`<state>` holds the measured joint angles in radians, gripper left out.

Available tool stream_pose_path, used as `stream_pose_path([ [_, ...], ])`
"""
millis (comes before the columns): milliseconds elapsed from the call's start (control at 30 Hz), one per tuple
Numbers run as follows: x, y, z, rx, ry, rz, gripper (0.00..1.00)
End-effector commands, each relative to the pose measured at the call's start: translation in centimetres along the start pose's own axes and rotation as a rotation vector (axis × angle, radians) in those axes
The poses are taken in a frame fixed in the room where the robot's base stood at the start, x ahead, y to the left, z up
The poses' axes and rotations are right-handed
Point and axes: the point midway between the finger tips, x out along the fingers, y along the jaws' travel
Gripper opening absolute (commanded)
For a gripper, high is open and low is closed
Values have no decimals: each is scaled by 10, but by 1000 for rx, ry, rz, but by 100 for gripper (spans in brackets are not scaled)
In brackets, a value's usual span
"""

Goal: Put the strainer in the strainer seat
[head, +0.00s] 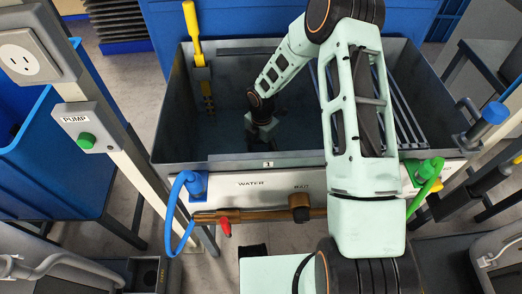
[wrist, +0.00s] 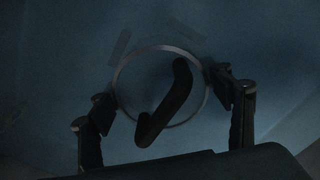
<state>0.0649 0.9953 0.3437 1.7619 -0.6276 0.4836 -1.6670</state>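In the dim wrist view a thin pale ring with a dark bent handle across it, apparently the strainer (wrist: 181,98), lies over the bluish tank floor. My gripper (wrist: 163,95) is open, one finger on each side of the ring and the handle between them. I cannot tell whether the fingers touch the ring. In the head view my gripper (head: 262,132) is low inside the grey water tank (head: 185,110), and the strainer is not discernible there. I cannot make out the strainer seat in either view.
A yellow-handled tool (head: 193,30) stands at the tank's back left. Dark bars (head: 405,120) run along the tank's right side. A pump box with a green button (head: 86,140) is at left. Blue (head: 195,184) and green (head: 427,170) hose fittings sit along the front edge.

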Motion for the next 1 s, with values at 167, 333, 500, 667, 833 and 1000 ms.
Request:
stream_pose_path([
  [167, 0, 0, 0, 0, 0, 0, 87],
  [333, 0, 0, 0, 0, 0, 0, 87],
  [500, -10, 0, 1, 1, -1, 1, 87],
  [667, -41, 0, 0, 1, -1, 2, 87],
  [833, -79, 1, 1, 1, -2, 3, 87],
  [1000, -108, 0, 0, 1, -1, 1, 87],
])
